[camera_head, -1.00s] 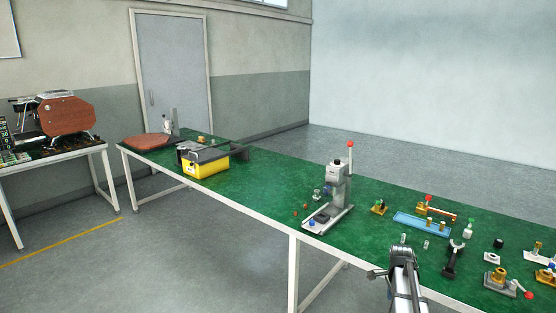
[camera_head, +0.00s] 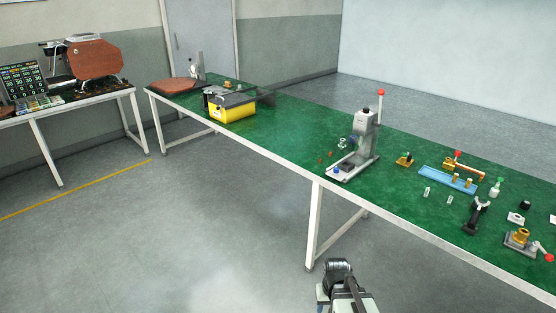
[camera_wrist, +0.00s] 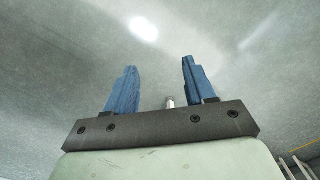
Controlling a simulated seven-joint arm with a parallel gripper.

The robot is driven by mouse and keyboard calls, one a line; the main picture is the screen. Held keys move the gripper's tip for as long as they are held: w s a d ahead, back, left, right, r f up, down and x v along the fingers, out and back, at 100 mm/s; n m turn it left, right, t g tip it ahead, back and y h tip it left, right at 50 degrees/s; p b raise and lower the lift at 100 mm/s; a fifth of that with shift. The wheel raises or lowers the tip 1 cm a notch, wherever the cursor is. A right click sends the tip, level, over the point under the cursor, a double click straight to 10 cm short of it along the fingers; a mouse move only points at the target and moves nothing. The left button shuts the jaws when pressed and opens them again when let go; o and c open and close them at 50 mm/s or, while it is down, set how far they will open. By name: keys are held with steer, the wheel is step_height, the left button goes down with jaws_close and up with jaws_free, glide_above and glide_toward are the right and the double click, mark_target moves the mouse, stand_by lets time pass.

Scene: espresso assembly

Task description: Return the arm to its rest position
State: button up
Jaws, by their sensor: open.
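My gripper shows in the wrist view (camera_wrist: 155,85) with its two blue fingers apart and nothing between them. Behind the fingers there is only grey floor or wall surface. In the head view part of my arm is at the bottom centre, in front of the green table (camera_head: 290,135) and clear of it; the fingers cannot be made out there.
On the table stand a grey press (camera_head: 358,150) with a red knob, a blue tray (camera_head: 447,180), a dark clamp-like part (camera_head: 476,216), a brass fitting on a base (camera_head: 521,240) and a yellow box (camera_head: 230,108). A side table (camera_head: 75,100) is at left. Open floor lies in front.

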steer(key=s+f+g, duration=0.3)
steer(key=s+f, duration=0.7)
steer(key=s, duration=0.4)
steer(key=s+f+g, duration=0.3)
steer(key=s+f, duration=0.6)
steer(key=s, duration=0.6)
steer(key=shift+d+f+g, duration=0.15)
steer(key=shift+f+g, duration=0.25)
